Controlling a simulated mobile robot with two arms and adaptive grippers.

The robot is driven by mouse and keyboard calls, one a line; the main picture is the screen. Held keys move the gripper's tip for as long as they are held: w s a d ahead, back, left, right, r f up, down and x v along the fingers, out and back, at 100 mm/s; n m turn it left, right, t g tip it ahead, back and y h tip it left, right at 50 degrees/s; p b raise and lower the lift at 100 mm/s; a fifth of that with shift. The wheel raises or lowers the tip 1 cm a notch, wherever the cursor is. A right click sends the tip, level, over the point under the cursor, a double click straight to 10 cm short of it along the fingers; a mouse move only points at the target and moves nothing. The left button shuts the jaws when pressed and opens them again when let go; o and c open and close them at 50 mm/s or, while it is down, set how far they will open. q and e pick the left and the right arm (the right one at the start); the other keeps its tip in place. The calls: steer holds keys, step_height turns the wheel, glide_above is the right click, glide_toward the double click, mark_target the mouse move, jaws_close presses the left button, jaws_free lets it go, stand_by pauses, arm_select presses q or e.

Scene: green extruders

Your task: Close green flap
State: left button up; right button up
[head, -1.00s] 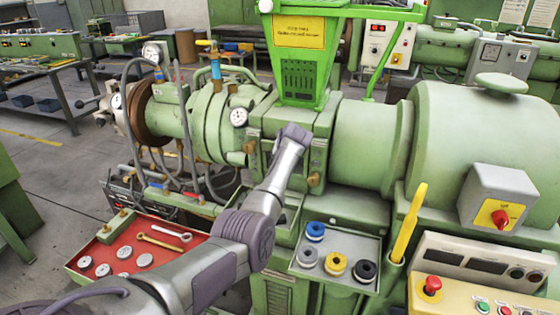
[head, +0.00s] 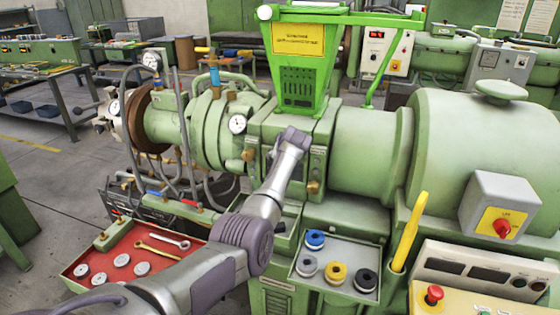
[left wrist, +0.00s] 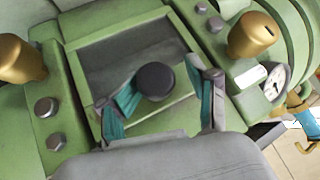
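The green machine (head: 370,150) has a square green-framed opening (left wrist: 118,20) below its hopper; the frame shows in the left wrist view. A green flap panel (left wrist: 160,122) with a round black knob (left wrist: 155,80) lies across the lower part of this frame. Its exact angle is hard to tell. My left gripper (left wrist: 162,78) is open, with one teal-padded finger on each side of the knob. I cannot tell whether either finger touches it. My right gripper is not in view.
A bright green hopper (head: 303,75) stands directly above the opening. Brass knobs (left wrist: 253,35) flank the frame. A grey tray with coloured spools (head: 336,271), a yellow lever (head: 411,232) and a control panel (head: 475,290) lie to the right. A red tool tray (head: 115,245) is at left.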

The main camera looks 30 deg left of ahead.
arm_select(q)
steer(key=shift+w+d+r, duration=0.2)
steer(key=shift+r, duration=0.1)
steer(key=shift+s+d+r, duration=0.25)
steer(key=shift+d+r, duration=0.05)
steer(key=shift+d, duration=0.05)
steer(key=v, duration=1)
steer(key=shift+s, duration=0.45)
steer(key=shift+d, duration=0.1)
